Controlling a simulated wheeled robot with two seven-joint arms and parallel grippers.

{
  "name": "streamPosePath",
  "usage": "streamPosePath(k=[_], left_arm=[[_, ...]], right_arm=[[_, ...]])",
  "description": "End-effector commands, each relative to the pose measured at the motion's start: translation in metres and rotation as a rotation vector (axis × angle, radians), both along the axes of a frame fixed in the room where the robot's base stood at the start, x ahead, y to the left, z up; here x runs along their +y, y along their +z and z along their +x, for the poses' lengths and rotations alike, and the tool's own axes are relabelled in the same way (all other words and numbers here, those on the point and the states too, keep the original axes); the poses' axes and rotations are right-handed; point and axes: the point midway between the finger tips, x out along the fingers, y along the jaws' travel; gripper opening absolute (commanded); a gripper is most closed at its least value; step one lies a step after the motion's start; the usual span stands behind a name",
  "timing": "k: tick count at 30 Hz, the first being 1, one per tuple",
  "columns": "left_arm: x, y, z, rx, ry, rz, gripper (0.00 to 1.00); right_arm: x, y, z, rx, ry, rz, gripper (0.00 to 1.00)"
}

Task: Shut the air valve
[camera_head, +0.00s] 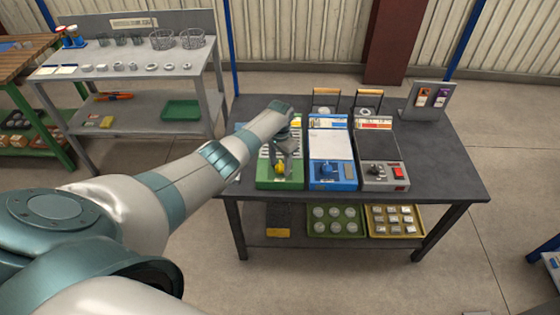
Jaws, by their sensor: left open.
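Three panels stand side by side on the dark table: a green one (266,182) at left, a blue one (331,140) in the middle and a grey one (380,148) at right. The green panel carries a yellow handle (280,168), the blue panel a blue valve handle (327,170). No readable label tells which is the air valve. My left gripper (285,157) is open and points down over the green panel, right at the yellow handle. I cannot tell whether it touches. My left arm hides part of the green panel. My right gripper is out of view.
The grey panel has a dark knob (376,169) and a red switch (399,172). A grey stand (428,101) is at the table's back right. Green (337,231) and yellow (397,233) trays sit on the lower shelf. The tabletop (448,168) right of the panels is clear.

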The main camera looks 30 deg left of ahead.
Motion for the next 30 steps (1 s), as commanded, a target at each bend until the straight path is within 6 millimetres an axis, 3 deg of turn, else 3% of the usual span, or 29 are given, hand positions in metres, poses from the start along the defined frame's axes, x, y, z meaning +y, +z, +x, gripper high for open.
streamPosePath(k=[8,14,30], left_arm=[[0.000,0.010,0.000,-0.001,0.000,-0.001,0.49],[0.000,0.031,0.000,-0.001,-0.002,0.001,0.49],[0.001,0.133,0.001,-0.004,-0.001,0.001,0.49]], right_arm=[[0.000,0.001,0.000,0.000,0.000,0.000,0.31],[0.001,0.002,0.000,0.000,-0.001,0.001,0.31],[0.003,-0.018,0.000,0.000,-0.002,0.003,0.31]])
